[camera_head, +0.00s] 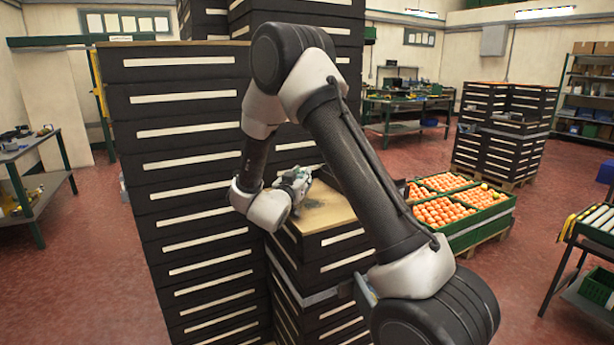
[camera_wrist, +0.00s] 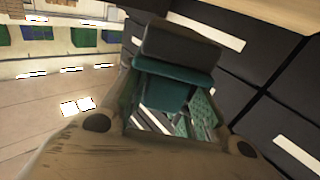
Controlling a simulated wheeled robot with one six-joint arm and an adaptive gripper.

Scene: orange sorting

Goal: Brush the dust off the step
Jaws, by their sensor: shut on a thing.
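The step appears to be the low stack of black crates with a tan wooden top (camera_head: 335,215), in front of a taller stack. A faint darker patch, possibly dust, shows on the top. My gripper (camera_head: 298,182) is just above the back part of this top; whether anything touches it I cannot tell. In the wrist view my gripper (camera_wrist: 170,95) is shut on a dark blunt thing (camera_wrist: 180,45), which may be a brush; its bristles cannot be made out. My arm hides part of the low stack.
A tall stack of black crates (camera_head: 180,150) stands directly left of the low stack. Green crates of oranges (camera_head: 510,215) are to the right. A workbench (camera_head: 22,180) is at the far left. The red floor (camera_head: 85,270) is clear at the left.

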